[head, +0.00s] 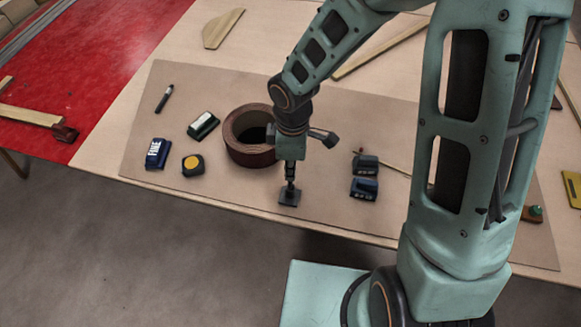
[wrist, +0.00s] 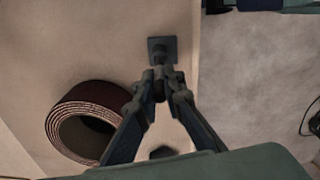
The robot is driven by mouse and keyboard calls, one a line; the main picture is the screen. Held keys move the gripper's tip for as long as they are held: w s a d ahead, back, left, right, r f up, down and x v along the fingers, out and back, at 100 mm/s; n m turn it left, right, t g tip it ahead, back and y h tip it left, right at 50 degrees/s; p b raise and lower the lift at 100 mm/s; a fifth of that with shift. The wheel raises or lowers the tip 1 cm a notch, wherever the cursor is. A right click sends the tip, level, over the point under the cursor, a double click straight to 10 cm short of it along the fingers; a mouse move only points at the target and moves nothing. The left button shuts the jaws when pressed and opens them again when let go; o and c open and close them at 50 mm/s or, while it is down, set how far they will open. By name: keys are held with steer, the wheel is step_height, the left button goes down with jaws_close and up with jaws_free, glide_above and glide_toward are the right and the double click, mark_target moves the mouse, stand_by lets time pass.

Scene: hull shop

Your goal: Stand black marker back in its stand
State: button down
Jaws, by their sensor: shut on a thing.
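My gripper (head: 290,179) points straight down near the front edge of the board, right of the brown roll. Its fingers (wrist: 160,88) are shut on a slim dark thing, apparently the black marker, mostly hidden between them. The small dark stand with a square base (head: 289,196) is directly below the fingertips. It also shows just beyond them in the wrist view (wrist: 162,50). I cannot tell whether the held marker's lower end is inside the stand or just above it. Another dark, pen-like thing (head: 164,98) lies on the board at the far left.
The brown abrasive roll (head: 251,152) stands close left of my gripper. A yellow-black tape measure (head: 192,165), a blue box (head: 157,153) and a green-white block (head: 203,126) lie farther left. Dark blue blocks (head: 364,188) are to the right. The table's front edge is near.

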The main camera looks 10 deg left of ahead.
steer(key=shift+f+b, duration=0.6)
steer(key=shift+f, duration=0.1)
stand_by(1.2)
steer(key=c, duration=2)
jaws_free()
steer(key=shift+o, duration=0.2)
step_height(320, 180, up, 12)
steer(key=shift+d, duration=0.1)
